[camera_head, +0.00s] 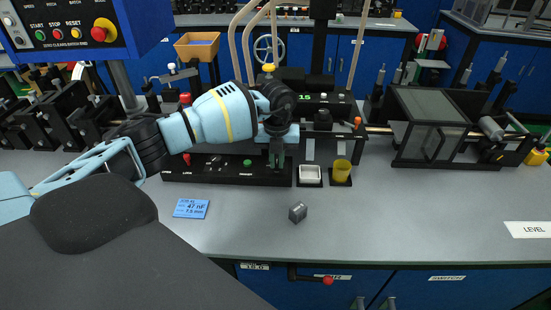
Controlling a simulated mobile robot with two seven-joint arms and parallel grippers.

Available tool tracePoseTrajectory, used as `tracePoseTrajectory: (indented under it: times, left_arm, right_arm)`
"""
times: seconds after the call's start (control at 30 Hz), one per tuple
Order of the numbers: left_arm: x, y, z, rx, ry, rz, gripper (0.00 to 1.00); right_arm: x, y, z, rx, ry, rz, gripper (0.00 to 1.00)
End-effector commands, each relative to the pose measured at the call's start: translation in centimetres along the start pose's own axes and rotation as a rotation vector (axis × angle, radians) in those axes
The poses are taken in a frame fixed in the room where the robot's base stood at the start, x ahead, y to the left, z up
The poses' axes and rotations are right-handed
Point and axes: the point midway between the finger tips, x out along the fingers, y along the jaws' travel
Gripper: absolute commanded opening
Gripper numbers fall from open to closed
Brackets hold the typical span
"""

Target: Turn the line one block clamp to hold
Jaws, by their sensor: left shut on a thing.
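My left arm reaches in from the left over the bench to the line one machine (225,172). My left gripper (276,154) points down at the front of this machine, by its black control strip. It is shut on a small dark part there, which appears to be the block clamp. The fingers and wrist hide most of that part, so its turn position cannot be read. A green button and a red knob (186,160) show on the strip left of the gripper. My right gripper is not in view.
A small grey block (298,212) and a blue card (191,208) lie on the bench (400,225). A dark clear-sided box (430,126) stands at the right.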

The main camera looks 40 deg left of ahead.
Motion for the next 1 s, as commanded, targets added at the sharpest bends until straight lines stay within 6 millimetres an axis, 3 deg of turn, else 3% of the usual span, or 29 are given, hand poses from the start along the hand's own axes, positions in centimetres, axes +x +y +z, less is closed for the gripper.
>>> tracePoseTrajectory:
  times: [0.3, 0.33, 0.5, 0.8, 1.0]
  left_arm:
    - [-0.3, 0.0, 0.2, -0.005, -0.008, -0.005, 0.0]
    - [-0.3, 0.0, 0.2, -0.005, -0.008, -0.005, 0.13]
    - [-0.2, 0.0, 0.2, -0.003, -0.005, -0.003, 0.33]
    - [-0.3, 0.0, 0.1, -0.001, -0.003, -0.002, 0.33]
    - [-2.8, 0.0, 0.2, -0.001, -0.006, -0.004, 0.33]
  right_arm:
    - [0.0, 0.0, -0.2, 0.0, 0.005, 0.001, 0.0]
    - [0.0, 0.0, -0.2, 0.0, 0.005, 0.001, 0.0]
    - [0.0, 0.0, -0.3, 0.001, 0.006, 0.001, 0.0]
    - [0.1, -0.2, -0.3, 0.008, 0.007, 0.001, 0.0]
    - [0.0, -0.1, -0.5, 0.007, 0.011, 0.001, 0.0]
